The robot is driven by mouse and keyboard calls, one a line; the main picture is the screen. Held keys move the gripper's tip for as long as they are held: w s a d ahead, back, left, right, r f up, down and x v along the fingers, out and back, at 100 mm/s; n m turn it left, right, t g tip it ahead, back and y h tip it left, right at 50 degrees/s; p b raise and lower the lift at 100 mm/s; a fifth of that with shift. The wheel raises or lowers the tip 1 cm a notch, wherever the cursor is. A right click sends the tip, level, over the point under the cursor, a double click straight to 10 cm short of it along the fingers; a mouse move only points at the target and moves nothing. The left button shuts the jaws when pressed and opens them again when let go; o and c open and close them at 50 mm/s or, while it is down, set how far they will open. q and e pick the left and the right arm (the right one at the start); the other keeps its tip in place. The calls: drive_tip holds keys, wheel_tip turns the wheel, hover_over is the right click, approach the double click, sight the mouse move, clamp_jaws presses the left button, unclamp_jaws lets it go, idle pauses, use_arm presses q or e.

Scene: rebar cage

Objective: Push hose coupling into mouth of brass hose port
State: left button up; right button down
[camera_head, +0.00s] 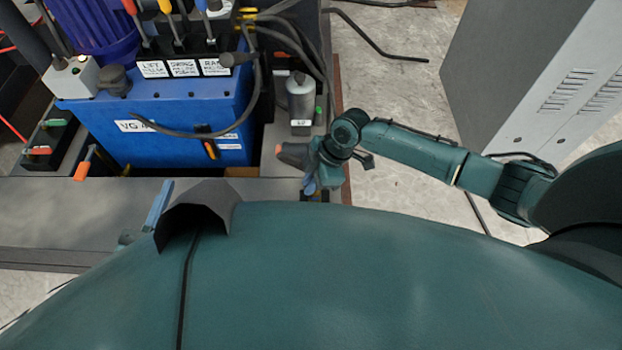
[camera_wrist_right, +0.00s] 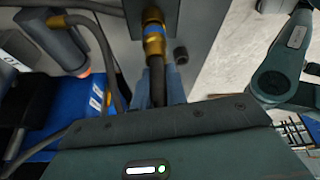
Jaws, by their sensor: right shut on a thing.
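In the right wrist view, the brass hose port (camera_wrist_right: 152,16) is on a dark grey block at the top. The hose coupling (camera_wrist_right: 154,46), brass below a blue band, is in line with it and appears to meet it; how deep it sits I cannot tell. A black hose (camera_wrist_right: 157,82) runs from the coupling down between the blue fingers of my right gripper (camera_wrist_right: 168,86), which is shut on it. In the head view my right gripper (camera_head: 311,184) is at the unit's front edge. My left gripper (camera_head: 158,206) shows one blue finger, mostly hidden behind my body.
A blue tank (camera_head: 180,130) with labelled levers stands at the back left. A grey cylinder with an orange tip (camera_head: 290,155) is close to my right gripper. A grey cabinet (camera_head: 530,70) stands right; concrete floor lies between.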

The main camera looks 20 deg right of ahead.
use_arm(q)
drive_tip(key=shift+f, duration=0.1)
use_arm(e)
drive_tip(key=shift+f, duration=0.15)
drive_tip(key=c, duration=1.3)
unclamp_jaws()
drive_tip(key=shift+c, duration=0.2)
drive_tip(key=shift+s+f, duration=0.1)
use_arm(q)
drive_tip(key=shift+s+a+n+g+y+p, duration=0.1)
drive_tip(key=shift+a+n+g+y+p, duration=0.45)
drive_tip(key=shift+p, duration=0.6)
drive_tip(key=shift+s+a+n+g+y+p, duration=0.1)
drive_tip(key=shift+n+g+y+p, duration=0.25)
drive_tip(key=shift+g+p, duration=0.6)
use_arm(e)
drive_tip(key=v, duration=1.3)
drive_tip(key=shift+r, duration=0.2)
